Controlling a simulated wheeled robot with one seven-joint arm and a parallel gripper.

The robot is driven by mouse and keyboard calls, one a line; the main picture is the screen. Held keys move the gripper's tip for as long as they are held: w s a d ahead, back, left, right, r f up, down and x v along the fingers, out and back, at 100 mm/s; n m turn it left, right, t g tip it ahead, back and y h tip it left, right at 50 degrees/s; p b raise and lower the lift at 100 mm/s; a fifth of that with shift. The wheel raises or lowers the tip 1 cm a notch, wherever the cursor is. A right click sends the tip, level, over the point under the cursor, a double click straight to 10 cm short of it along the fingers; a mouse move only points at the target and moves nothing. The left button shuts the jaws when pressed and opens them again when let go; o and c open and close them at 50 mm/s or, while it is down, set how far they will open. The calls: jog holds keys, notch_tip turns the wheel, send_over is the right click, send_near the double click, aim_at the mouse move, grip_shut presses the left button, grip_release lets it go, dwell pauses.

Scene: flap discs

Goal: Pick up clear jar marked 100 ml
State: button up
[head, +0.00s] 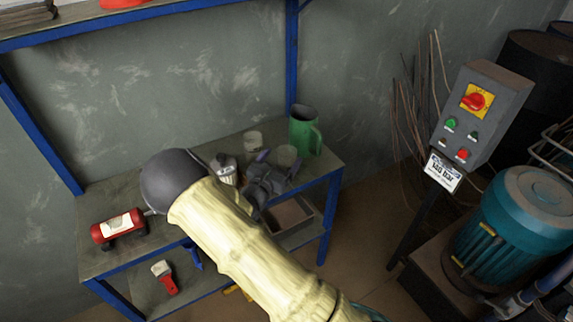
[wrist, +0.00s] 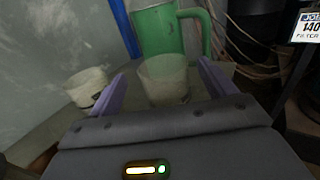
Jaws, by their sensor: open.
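Two pale, clear jars stand on the bench top. One jar (head: 286,155) is right at my gripper (head: 277,163); in the wrist view this jar (wrist: 164,82) shows between the two purple fingers of my open gripper (wrist: 161,72), with gaps on both sides. I cannot tell how deep it sits between them. The other jar (head: 253,140) stands to the left and farther back; in the wrist view it (wrist: 87,88) is outside the left finger. Small dark marks show on both jars, but no 100 ml marking is readable.
A green jug (head: 303,132) stands close behind the nearer jar. A grey-and-white container (head: 226,168) stands left of my gripper, and a red cylinder (head: 117,228) lies at the bench's left. A blue bench post (head: 291,60) rises behind. A control box (head: 482,112) stands right.

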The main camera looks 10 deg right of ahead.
aim_at(289, 148)
jog(key=shift+r+x, duration=0.15)
jog(key=shift+x, duration=1.15)
jog(key=shift+r+x, duration=0.1)
jog(key=shift+x, duration=1.2)
jog(key=shift+s+d, duration=0.1)
jog(key=c, duration=1.3)
jog(key=shift+r, duration=0.1)
notch_tip(289, 148, up, 10)
jog(key=shift+f+p, duration=0.1)
jog(key=shift+p, duration=0.45)
